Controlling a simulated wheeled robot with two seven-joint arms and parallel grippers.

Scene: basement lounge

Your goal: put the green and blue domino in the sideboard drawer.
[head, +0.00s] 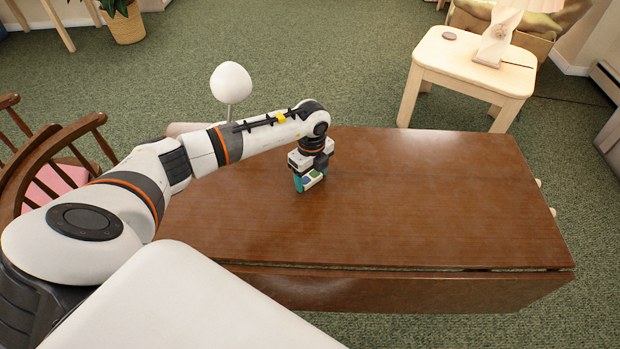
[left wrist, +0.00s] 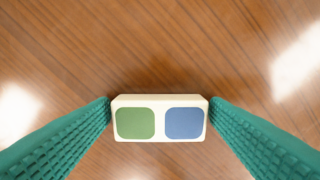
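The domino (left wrist: 160,122) is a cream block with a green square on the left and a blue square on the right in the left wrist view. It also shows small in the head view (head: 313,177). My left gripper (head: 309,183) points down over the brown wooden top, its teal fingers at the two short ends of the domino, appearing to touch them. I cannot tell whether the domino rests on the wood or is just above it. No open drawer shows; pale knobs (head: 538,183) stick out at the right end of the brown furniture. My right gripper is out of view.
The brown wooden top (head: 430,200) is otherwise bare. A pale side table (head: 470,62) with a lamp (head: 497,38) stands at the back right. Wooden chairs (head: 60,150) stand at the left, and a white rounded object (head: 231,82) on a stem is behind my arm.

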